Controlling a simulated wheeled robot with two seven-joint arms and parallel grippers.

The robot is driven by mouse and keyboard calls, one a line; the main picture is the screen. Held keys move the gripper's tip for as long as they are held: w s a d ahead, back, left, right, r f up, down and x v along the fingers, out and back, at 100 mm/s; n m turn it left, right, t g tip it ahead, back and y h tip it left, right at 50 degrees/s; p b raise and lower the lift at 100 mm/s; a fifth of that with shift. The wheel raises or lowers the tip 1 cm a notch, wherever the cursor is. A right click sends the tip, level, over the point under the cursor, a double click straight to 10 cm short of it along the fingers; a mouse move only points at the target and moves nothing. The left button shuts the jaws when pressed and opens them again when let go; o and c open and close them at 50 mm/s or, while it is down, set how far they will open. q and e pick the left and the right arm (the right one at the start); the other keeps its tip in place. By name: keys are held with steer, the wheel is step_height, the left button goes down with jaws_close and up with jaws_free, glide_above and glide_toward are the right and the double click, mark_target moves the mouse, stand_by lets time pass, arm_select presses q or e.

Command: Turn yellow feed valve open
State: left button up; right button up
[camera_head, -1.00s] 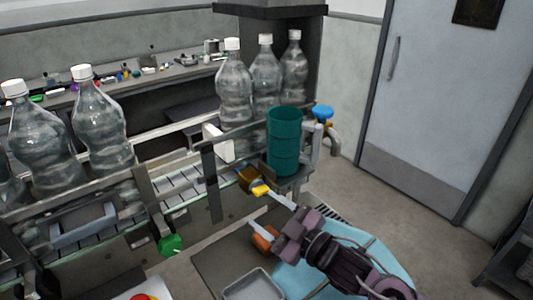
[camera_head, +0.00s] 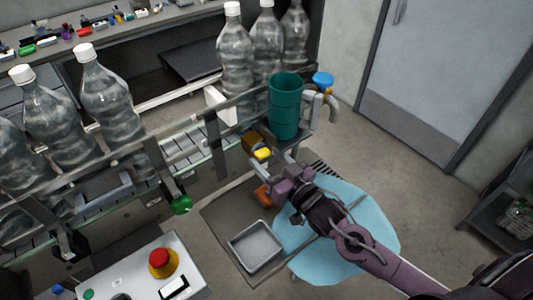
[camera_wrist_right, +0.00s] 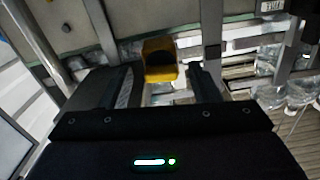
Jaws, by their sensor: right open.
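The yellow feed valve handle (camera_head: 262,154) sticks out below the green cylinder, at the end of a darker brass-coloured body (camera_head: 252,142). In the wrist view the yellow valve (camera_wrist_right: 160,64) is at the top centre, between and just ahead of the two dark fingers. My right gripper (camera_head: 262,172) is open, its fingers pointing at the valve. The fingers appear to stand on either side of the handle's line, with no visible contact. My left gripper does not show.
A green cylinder (camera_head: 285,107) and a blue-topped valve (camera_head: 323,79) stand just above. An orange part (camera_head: 263,195) is close to my right gripper. Bottles (camera_head: 112,98) line the conveyor. A green knob (camera_head: 181,204), a grey tray (camera_head: 256,246) and a red button (camera_head: 161,261) are to the lower left.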

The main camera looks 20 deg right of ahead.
steer(key=shift+w+a, duration=0.25)
steer(key=shift+w, duration=0.3)
steer(key=c, duration=1)
steer(key=shift+n, duration=0.8)
steer(key=o, duration=1)
